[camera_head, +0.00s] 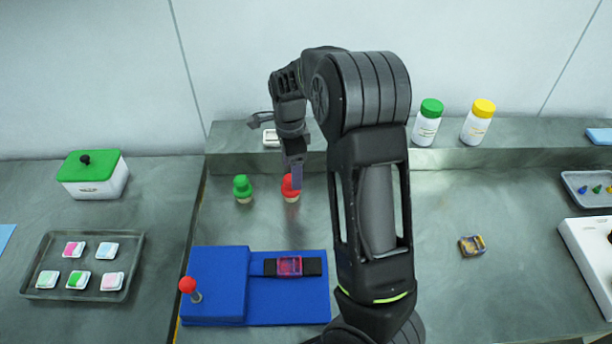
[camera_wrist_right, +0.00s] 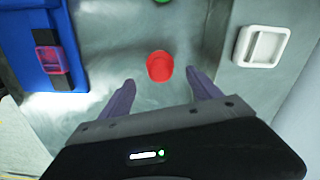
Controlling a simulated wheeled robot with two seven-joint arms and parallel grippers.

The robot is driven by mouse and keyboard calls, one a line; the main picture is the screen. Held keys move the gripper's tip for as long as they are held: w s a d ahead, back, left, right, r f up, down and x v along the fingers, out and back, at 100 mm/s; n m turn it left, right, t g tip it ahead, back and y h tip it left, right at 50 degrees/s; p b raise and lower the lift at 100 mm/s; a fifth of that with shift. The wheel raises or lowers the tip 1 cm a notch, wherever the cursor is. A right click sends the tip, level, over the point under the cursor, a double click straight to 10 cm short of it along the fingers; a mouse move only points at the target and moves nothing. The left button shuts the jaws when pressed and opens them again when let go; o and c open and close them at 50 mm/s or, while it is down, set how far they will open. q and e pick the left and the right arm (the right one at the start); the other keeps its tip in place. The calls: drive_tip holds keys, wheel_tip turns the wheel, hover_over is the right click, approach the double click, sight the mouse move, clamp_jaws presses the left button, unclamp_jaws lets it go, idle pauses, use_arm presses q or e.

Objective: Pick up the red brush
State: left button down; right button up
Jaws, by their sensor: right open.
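The red brush (camera_head: 290,186) stands upright on the counter, with a red top and a pale base. In the right wrist view its red top (camera_wrist_right: 160,66) lies just ahead of and between my fingers. My right gripper (camera_head: 294,176) is above the brush, pointing down, and partly covers it in the head view. Its two purple fingers (camera_wrist_right: 163,90) are spread and empty in the wrist view. I cannot tell whether the fingertips are level with the brush's sides. My left gripper is not in view.
A green brush (camera_head: 242,188) stands left of the red one. A blue fixture (camera_head: 215,285) with a red-knobbed lever (camera_head: 188,285) is in front. A raised ledge (camera_head: 235,140) runs behind, bearing white bottles (camera_head: 426,122) and a white square dish (camera_wrist_right: 263,46).

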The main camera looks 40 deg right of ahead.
drive_tip(key=shift+d, duration=0.1)
drive_tip(key=shift+a, duration=0.2)
drive_tip(key=shift+d+f, duration=0.1)
drive_tip(key=shift+f, duration=1.15)
drive_tip(key=shift+f, duration=0.2)
wheel_tip(320, 180, down, 4)
drive_tip(key=shift+b, duration=0.5)
drive_tip(key=shift+w+f+b, duration=0.1)
drive_tip(key=shift+f+b, duration=0.2)
drive_tip(key=shift+f, duration=0.2)
drive_tip(key=shift+r, duration=0.1)
